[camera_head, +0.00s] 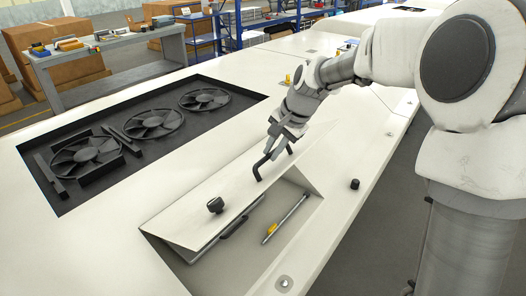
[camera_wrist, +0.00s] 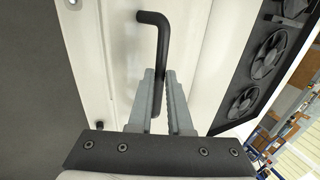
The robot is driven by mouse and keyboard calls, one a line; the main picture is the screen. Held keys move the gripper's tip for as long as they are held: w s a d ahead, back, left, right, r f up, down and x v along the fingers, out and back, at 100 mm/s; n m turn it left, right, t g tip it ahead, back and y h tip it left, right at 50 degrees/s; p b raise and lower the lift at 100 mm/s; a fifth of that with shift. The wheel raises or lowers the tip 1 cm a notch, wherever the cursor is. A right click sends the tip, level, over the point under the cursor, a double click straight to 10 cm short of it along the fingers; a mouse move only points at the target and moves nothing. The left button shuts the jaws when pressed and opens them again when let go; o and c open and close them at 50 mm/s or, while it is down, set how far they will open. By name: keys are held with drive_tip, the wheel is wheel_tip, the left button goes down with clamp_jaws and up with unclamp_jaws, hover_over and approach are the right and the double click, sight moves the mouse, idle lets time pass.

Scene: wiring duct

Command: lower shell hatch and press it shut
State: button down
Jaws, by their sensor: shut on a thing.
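The hatch (camera_head: 232,183) is a white panel in the white shell top. It stands tilted, with its near right edge raised above the recess (camera_head: 312,207). A bent black handle (camera_head: 262,168) stands on the panel. My gripper (camera_head: 282,143) reaches down from the upper right and is shut on this handle. In the wrist view the fingertips (camera_wrist: 159,72) close around the lower part of the black handle (camera_wrist: 163,38), and its bent end sticks out beyond them. A black knob (camera_head: 215,205) sits near the panel's left end. The recess is partly hidden behind the panel.
A thin rod with a yellow part (camera_head: 272,229) lies in the recess. A black knob (camera_head: 355,184) stands on the shell right of the opening. A dark bay with three fans (camera_head: 152,123) lies to the left. A workbench (camera_head: 117,65) stands behind.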

drive_tip(key=s+d+f+b, duration=0.2)
drive_tip(key=d+f+b, duration=0.1)
drive_tip(key=f+b, duration=0.5)
drive_tip(key=s+d+f+t+y+b, duration=0.1)
drive_tip(key=s+d+f+b, duration=0.2)
drive_tip(key=f+b, duration=0.5)
wheel_tip(320, 180, down, 3)
drive_tip(key=shift+d+f, duration=0.1)
drive_tip(key=shift+d, duration=0.1)
drive_tip(key=c, duration=1.5)
unclamp_jaws()
drive_tip(key=shift+r+p, duration=0.3)
drive_tip(key=shift+r, duration=0.35)
drive_tip(key=o, duration=0.7)
drive_tip(key=shift+c, duration=0.2)
drive_tip(key=shift+r, duration=0.1)
drive_tip(key=p+v, duration=0.4)
drive_tip(key=v, duration=1.3)
drive_tip(key=shift+d, duration=0.3)
drive_tip(key=shift+r, duration=0.15)
